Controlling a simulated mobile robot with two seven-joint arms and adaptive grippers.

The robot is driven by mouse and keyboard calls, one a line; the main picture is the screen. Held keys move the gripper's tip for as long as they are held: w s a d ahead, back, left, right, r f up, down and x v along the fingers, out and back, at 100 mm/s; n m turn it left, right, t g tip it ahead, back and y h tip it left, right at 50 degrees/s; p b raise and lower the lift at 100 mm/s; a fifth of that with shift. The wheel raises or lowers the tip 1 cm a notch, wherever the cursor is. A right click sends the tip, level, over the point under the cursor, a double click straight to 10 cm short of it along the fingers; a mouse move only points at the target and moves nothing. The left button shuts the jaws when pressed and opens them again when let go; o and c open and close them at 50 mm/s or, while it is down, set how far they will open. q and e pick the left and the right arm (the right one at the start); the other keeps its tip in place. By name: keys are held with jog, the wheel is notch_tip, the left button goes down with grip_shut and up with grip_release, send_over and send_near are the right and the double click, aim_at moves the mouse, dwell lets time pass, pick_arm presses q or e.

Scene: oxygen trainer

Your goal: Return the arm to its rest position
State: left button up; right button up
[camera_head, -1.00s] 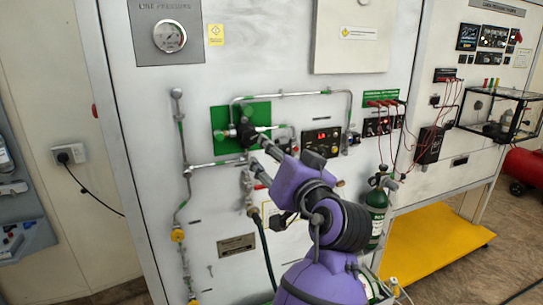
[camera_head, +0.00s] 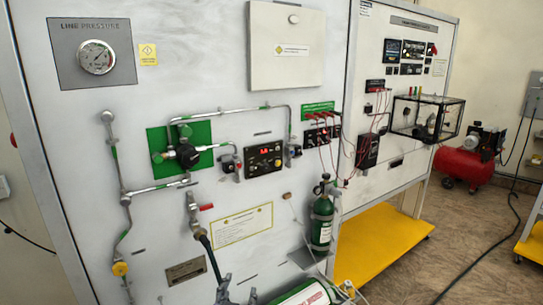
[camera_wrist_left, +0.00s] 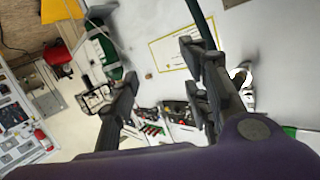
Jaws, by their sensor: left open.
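My left gripper (camera_head: 237,292) shows only as two dark fingertips at the bottom edge of the head view. They are apart, with nothing between them, in front of the lower panel. In the left wrist view the gripper (camera_wrist_left: 160,65) is open and empty, its two fingers well spread. The white trainer panel (camera_head: 90,190) fills the left and middle of the head view. On it, a regulator (camera_head: 188,155) sits on a green plate, clear of the gripper. My right gripper is not in view.
A green cylinder (camera_head: 322,222) stands upright at the panel, and another (camera_head: 306,296) lies at the bottom edge. A dark hose (camera_head: 210,257) hangs from a red-handled valve.

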pick_arm(q)
jog(key=s+a+f+n+g, duration=0.1)
jog(key=s+a+f+g, duration=0.2)
jog(key=s+f, duration=1)
jog(key=s+a+f+n+g, duration=0.1)
jog(key=s+a+f+g, duration=0.2)
jog(key=s+a+f, duration=0.4)
jog(key=s+f, duration=0.5)
jog(key=s, duration=0.6)
jog(key=shift+s+a+f+y, duration=0.15)
jog(key=shift+a+f+y, duration=0.15)
jog(key=shift+f, duration=0.1)
